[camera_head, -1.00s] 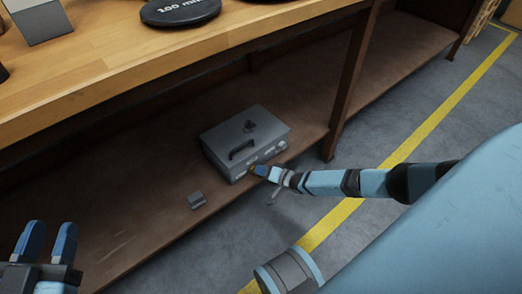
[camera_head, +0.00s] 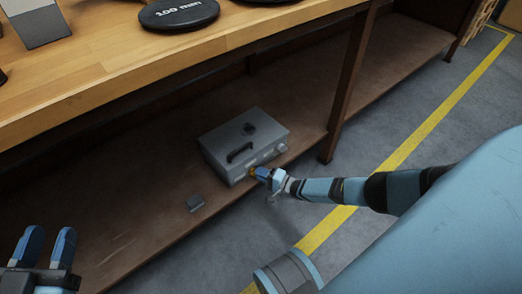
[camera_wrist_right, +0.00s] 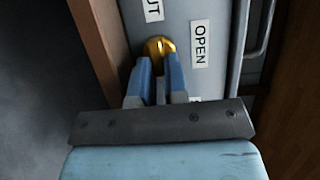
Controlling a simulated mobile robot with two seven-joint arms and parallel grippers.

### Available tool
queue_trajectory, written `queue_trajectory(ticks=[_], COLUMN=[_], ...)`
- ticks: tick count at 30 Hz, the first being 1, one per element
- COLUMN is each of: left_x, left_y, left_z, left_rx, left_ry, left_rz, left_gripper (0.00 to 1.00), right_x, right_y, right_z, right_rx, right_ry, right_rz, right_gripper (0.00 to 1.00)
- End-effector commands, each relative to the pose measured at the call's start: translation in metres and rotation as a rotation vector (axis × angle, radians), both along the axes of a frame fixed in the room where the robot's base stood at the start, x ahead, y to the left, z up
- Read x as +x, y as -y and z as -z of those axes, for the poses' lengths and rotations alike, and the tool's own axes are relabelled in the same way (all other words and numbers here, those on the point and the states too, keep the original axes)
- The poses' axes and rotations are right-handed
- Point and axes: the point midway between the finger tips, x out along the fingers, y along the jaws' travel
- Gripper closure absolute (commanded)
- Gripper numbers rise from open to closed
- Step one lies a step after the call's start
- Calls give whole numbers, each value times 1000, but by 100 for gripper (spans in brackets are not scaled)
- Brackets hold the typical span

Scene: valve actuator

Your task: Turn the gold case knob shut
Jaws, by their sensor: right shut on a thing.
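The grey case (camera_head: 243,143) sits on the brown lower shelf, with a dark handle on it. Its gold knob (camera_wrist_right: 159,47) shows in the right wrist view, between a label ending in "UT" and a label reading "OPEN" (camera_wrist_right: 199,44). My right gripper (camera_wrist_right: 159,62) is shut on the gold knob, its blue fingers on either side of it; the tips partly hide the knob. In the head view my right gripper (camera_head: 258,174) is at the case's front face. My left gripper (camera_head: 46,246) is at the lower left, fingers apart and empty, away from the case.
A table leg (camera_head: 345,95) stands right of the case. Floor in front is clear.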

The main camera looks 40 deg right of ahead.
Motion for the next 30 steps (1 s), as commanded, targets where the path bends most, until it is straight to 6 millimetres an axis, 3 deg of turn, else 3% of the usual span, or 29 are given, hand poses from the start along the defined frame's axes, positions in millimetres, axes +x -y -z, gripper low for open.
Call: queue_trajectory(ticks=[11,12,15,25,30], left_x=[0,0,1,0,0], left_y=[1,1,2,1,2], left_z=[-2,-3,-3,-4,-8], left_rx=[-13,-15,-18,-15,-20], left_ry=[1,1,1,0,-27], left_rz=[-3,-3,-4,-2,4], left_gripper=[62,62,62,62,62], right_x=[0,0,0,-3,-24], right_y=[1,1,1,2,13], right_z=[0,0,0,-1,-2], right_rx=[4,3,3,3,2], right_ry=[-1,0,0,0,-2], right_rz=[3,3,2,1,2], right_gripper=[100,83,62,62,62])
